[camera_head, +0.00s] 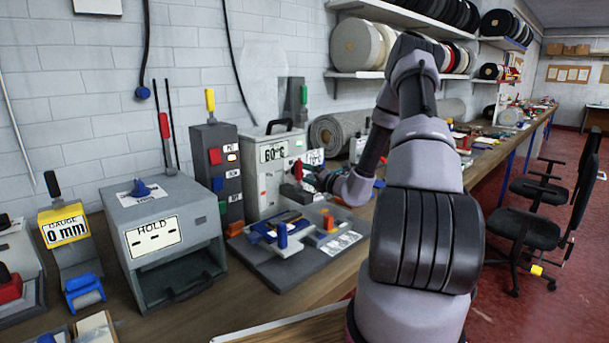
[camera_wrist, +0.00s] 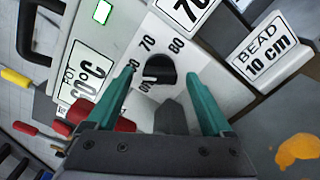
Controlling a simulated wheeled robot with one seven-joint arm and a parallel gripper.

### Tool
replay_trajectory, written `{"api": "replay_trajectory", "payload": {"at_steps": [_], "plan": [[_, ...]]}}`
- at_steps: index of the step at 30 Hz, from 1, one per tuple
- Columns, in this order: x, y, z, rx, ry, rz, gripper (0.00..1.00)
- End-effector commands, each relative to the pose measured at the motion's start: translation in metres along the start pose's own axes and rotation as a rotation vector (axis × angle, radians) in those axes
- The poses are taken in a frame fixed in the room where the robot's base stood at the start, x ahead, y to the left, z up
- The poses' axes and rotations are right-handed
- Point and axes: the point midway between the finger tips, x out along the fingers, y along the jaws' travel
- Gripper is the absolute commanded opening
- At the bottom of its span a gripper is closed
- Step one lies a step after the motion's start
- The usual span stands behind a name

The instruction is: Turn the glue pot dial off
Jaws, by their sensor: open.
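The glue pot (camera_head: 257,185) is a light grey box with a black handle and a 60°C display, on the bench at the centre of the head view. Its dial (camera_wrist: 159,68) is a round black knob on a pale face with printed numbers such as 70 and 80 in the wrist view. My gripper (camera_wrist: 159,73) is open. Its two teal fingers stand on either side of the dial, with visible gaps; contact is not seen. In the head view my gripper (camera_head: 312,178) is at the right side of the glue pot, partly hidden, and the dial cannot be made out.
A red lever (camera_wrist: 112,122) lies close to the left finger. A BEAD 10 cm sign (camera_wrist: 262,48) stands to the right in the wrist view. A grey fixture board (camera_head: 285,272) with blue and orange parts lies in front of the pot. A dark switch tower (camera_head: 216,170) stands left of it.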

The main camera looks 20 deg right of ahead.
Motion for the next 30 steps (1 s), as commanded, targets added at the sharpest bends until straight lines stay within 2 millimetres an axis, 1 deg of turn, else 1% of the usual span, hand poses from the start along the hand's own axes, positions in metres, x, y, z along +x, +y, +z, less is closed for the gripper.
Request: {"api": "replay_trajectory", "payload": {"at_steps": [2,3,5,6,8,9,10,20,26,30], "plan": [[-0.0001,0.0,-0.0001,0.0,0.0,0.0,0.85],[-0.0002,0.0,-0.0001,0.0,0.0,0.0,0.81],[-0.0002,0.0001,-0.0001,0.0,0.0,0.0,0.58],[-0.0003,0.0001,-0.0001,0.0,0.0,0.0,0.43],[-0.0003,0.0001,-0.0001,0.0,0.0,0.0,0.2],[-0.0003,0.0001,-0.0001,0.0,0.0,0.0,0.05],[-0.0003,0.0001,-0.0001,0.0,0.0,0.0,0.0],[-0.0002,0.0002,-0.0007,-0.052,0.002,0.0,0.0],[-0.0002,0.0002,-0.0007,-0.17,0.002,0.0,0.0],[-0.0003,0.0,-0.0008,-0.289,0.002,0.0,0.0]]}}
